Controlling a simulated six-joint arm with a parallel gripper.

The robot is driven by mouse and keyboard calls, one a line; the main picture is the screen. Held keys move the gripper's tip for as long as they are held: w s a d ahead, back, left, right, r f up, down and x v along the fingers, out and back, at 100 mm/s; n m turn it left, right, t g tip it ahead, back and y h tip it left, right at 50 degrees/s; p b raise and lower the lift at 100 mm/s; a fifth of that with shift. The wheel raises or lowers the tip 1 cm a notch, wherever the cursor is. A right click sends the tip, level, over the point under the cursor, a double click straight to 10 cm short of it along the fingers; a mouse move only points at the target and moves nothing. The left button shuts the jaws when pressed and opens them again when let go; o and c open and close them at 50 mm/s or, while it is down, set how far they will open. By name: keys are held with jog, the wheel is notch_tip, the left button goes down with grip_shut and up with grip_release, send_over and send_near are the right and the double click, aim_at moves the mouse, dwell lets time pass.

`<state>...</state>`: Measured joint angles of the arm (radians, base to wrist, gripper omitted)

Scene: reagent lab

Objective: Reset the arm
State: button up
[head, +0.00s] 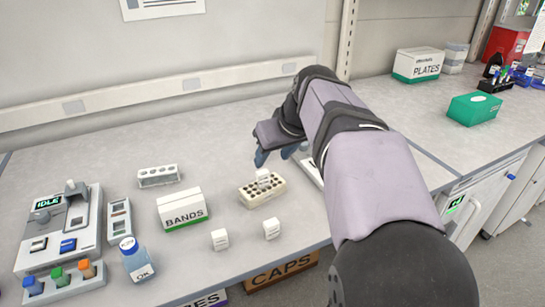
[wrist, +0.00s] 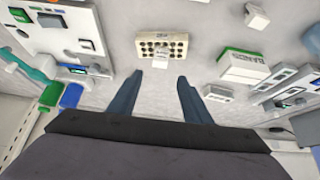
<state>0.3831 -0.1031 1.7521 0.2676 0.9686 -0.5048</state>
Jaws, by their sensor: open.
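My gripper (head: 281,153) is above the bench, behind the cream tube rack. In the wrist view my gripper (wrist: 158,80) shows two blue fingers spread apart with nothing between them. The tube rack (head: 262,191) stands on the bench with a small white labelled item (head: 263,177) at its top edge; I cannot tell if that item sits in the rack. The rack also shows in the wrist view (wrist: 152,40), ahead of the fingertips and apart from them. My arm covers part of the bench to the right of the rack.
A BANDS box (head: 183,208), a white rack (head: 158,176), a device reading IDLE (head: 60,225) and a blue-capped bottle (head: 136,262) stand on the left. Two small white blocks (head: 220,239) (head: 271,228) are at the front. A PLATES box (head: 418,65) and green box (head: 473,109) stand right.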

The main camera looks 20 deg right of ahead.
dwell(0.3)
jog(key=s+a+f+n+g+y+p, duration=0.15)
jog(key=s+a+f+g+p, duration=0.35)
jog(key=s+a+f, duration=0.75)
jog(key=s+d+f+m+g+h+b, duration=0.1)
jog(key=s+f+b, duration=0.1)
jog(key=s+f, duration=0.3)
jog(key=s+f+m+g+h+b, duration=0.1)
jog(key=s+f+b, duration=0.15)
jog(key=f, duration=0.55)
notch_tip(320, 180, up, 27)
jog(key=p, duration=2.7)
jog(key=shift+s+d+r, duration=0.15)
jog(key=shift+s, duration=0.05)
